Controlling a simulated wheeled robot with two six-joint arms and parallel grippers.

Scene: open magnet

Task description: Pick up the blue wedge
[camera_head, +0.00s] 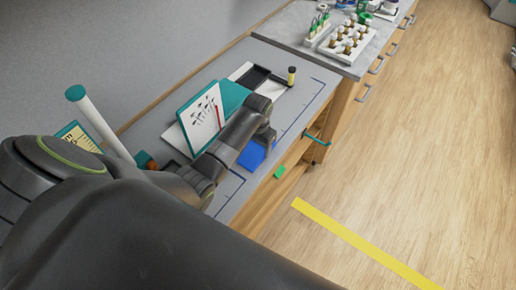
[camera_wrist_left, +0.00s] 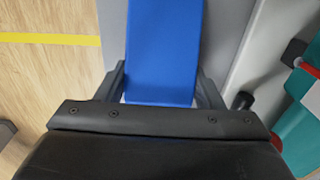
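The blue wedge (camera_head: 252,155) is near the front edge of the grey desk in the head view, partly hidden behind my left gripper (camera_head: 264,138). In the left wrist view the blue wedge (camera_wrist_left: 165,50) fills the space between the two fingers of my left gripper (camera_wrist_left: 162,75). One finger is close along each side of it. I cannot tell whether the fingers press on it or stand just clear. I also cannot tell whether it is lifted. My right gripper does not show.
A white panel with a picture (camera_head: 203,118) stands behind my left arm. A green piece (camera_head: 280,171) is at the desk's front. A yellow strip (camera_head: 360,242) marks the open floor.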

